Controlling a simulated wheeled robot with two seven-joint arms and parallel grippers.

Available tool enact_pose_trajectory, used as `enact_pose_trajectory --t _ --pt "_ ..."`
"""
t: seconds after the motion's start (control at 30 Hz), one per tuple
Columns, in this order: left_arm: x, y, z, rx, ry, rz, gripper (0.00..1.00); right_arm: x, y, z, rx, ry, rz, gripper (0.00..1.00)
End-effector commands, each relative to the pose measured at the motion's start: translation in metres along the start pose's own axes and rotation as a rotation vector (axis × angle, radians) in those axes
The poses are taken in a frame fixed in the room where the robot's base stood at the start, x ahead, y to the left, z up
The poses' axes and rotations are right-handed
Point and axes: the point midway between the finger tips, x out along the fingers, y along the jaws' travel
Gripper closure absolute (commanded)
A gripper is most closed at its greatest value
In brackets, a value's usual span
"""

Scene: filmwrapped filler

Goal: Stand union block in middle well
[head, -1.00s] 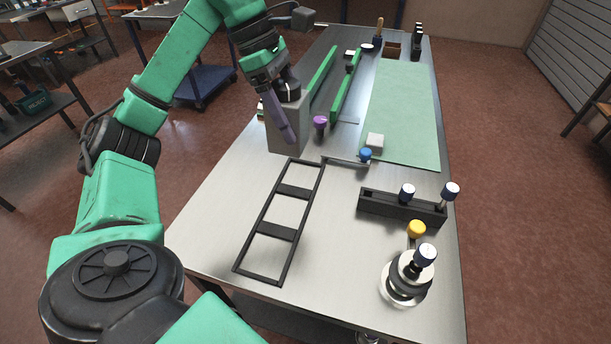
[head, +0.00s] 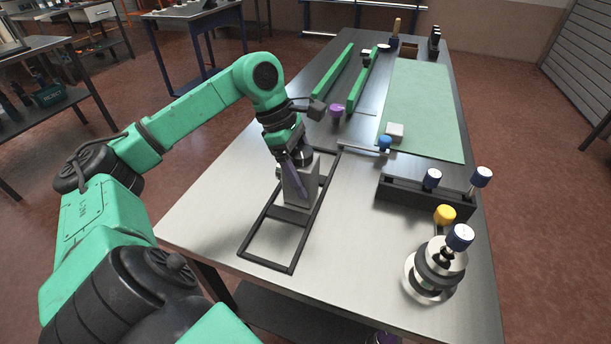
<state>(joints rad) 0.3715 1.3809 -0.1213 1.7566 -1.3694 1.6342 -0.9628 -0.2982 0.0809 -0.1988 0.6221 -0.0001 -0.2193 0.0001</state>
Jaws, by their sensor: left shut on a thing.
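The union block (head: 308,188) is a grey upright block with a black round fitting at its top. My left gripper (head: 296,178), with purple fingers, is shut on it from above. The block is over the middle part of the black three-well frame (head: 265,263) lying on the table. Its lower end is close to the near crossbar (head: 289,214). The block and gripper hide the far crossbar and much of the middle well. I cannot tell whether the block's bottom touches the table. The near well is empty. My right gripper is not in view.
A black holder (head: 412,197) with blue-capped pieces stands to the right. A round metal stack (head: 430,284) with a blue knob is at the near right. A purple knob (head: 336,111), green rails (head: 333,73), a white cube (head: 394,131) and a green mat (head: 426,95) lie beyond.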

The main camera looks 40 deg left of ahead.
Motion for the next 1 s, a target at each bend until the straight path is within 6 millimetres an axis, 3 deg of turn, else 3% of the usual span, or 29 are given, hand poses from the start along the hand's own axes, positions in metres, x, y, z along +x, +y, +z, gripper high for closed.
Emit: enact_pose_trajectory --t 0.17,0.2,0.23,0.57,0.67,1.0 --pt "0.002 0.0 -0.001 0.001 -0.002 0.002 1.0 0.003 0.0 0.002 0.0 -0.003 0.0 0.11" --pt "0.001 0.0 -0.001 0.0 0.0 0.0 0.07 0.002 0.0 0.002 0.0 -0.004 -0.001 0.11" --pt "0.001 0.0 -0.001 0.0 0.0 0.0 0.0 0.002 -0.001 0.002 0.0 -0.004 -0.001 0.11" --pt "-0.004 0.0 0.001 0.0 0.0 0.0 0.0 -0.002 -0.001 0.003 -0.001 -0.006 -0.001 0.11" --pt "-0.019 0.001 0.001 -0.001 0.0 0.003 0.0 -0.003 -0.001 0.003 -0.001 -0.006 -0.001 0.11" --pt "-0.098 0.001 0.002 -0.001 -0.002 0.003 0.0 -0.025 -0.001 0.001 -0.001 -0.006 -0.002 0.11"
